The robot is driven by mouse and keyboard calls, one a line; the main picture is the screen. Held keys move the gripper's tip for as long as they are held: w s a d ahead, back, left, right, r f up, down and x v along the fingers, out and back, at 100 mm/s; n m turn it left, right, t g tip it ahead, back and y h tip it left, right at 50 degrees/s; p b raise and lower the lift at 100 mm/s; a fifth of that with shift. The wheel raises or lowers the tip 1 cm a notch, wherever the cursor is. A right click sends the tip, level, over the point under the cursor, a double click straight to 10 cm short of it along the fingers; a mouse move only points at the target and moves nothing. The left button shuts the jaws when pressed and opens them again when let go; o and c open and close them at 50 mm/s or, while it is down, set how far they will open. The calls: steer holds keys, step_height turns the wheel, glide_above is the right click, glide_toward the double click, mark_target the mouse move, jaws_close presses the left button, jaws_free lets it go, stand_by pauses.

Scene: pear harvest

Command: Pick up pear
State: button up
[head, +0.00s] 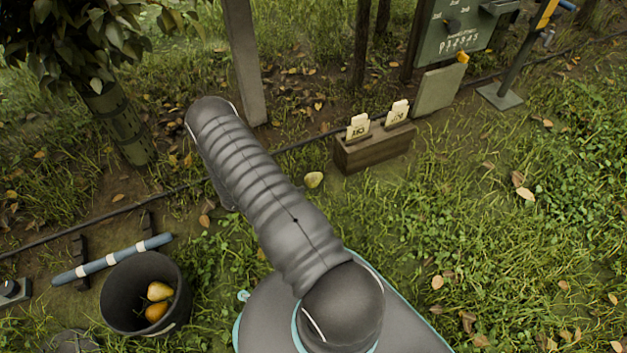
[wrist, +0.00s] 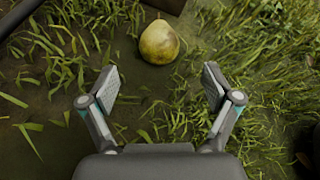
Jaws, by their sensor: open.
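A yellow-green pear (head: 314,180) lies on the ground in the head view, just right of my arm and left of a wooden box. In the wrist view the pear (wrist: 159,42) lies on bare soil at the top middle, with grass around it. My gripper (wrist: 161,84) is open and empty, its two fingers spread apart. The pear is beyond the fingertips in the picture, near the middle line between them, and apart from both. In the head view my gripper is hidden behind my arm.
A wooden box (head: 374,151) with two cards stands close right of the pear. A dark bucket (head: 117,298) holding pears stands at lower left, beside a blue-and-white pole (head: 112,260). A thin dark hose crosses the ground. A post (head: 244,60) and tree trunk (head: 117,122) stand behind.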

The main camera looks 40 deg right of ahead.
mark_target(306, 181)
steer(key=shift+b+x, duration=0.45)
steer(key=shift+x, duration=3.2)
steer(key=shift+a+f, duration=0.1)
steer(key=shift+f, duration=0.05)
steer(key=c, duration=1.3)
